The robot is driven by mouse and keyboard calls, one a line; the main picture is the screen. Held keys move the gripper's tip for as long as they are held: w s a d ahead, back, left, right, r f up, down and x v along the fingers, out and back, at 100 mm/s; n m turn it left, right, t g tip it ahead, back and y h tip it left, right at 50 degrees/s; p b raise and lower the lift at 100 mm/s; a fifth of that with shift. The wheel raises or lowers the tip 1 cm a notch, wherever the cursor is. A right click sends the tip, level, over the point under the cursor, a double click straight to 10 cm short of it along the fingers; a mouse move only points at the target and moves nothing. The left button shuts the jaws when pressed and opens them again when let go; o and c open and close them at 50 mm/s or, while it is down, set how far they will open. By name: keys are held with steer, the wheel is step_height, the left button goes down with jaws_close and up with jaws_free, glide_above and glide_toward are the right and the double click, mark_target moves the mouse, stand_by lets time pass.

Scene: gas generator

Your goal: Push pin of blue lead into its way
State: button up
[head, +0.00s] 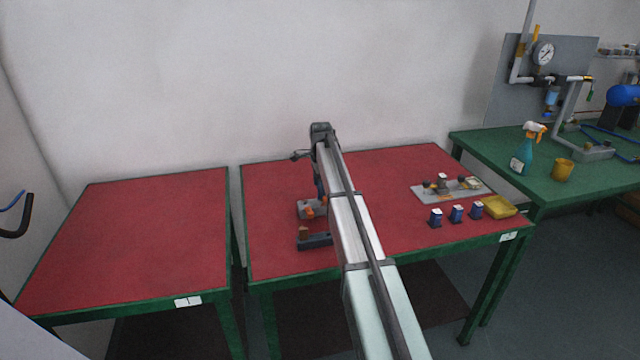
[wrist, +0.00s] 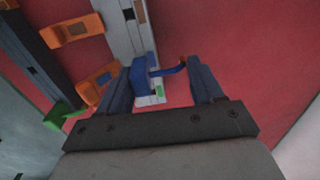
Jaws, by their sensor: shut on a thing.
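In the wrist view, my gripper (wrist: 160,67) has its two fingers apart with the blue lead (wrist: 143,78) between them. The lead is bent, and its thin arm runs right to a reddish-brown end near the right finger. The lead lies over the end of a pale grey block (wrist: 119,32) with dark square openings, beside a small green piece (wrist: 160,91). Whether the pin is in its way cannot be told. In the head view, the grey block with an orange part (head: 309,209) is partly behind my arm, and the lead is not distinguishable.
Orange pieces (wrist: 75,30) and a green piece (wrist: 63,114) lie left of the grey block. A dark block (head: 316,242) sits nearer the front edge. Blue containers (head: 456,214), a yellow tray (head: 499,207) and a grey plate (head: 428,194) stand right on the red table (head: 270,262).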

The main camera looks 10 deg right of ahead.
steer(key=shift+f, duration=0.7)
steer(key=o, duration=1.1)
steer(key=shift+r, duration=0.1)
steer(key=r, duration=1.3)
steer(key=shift+s+r, duration=0.3)
steer(key=shift+s, duration=0.1)
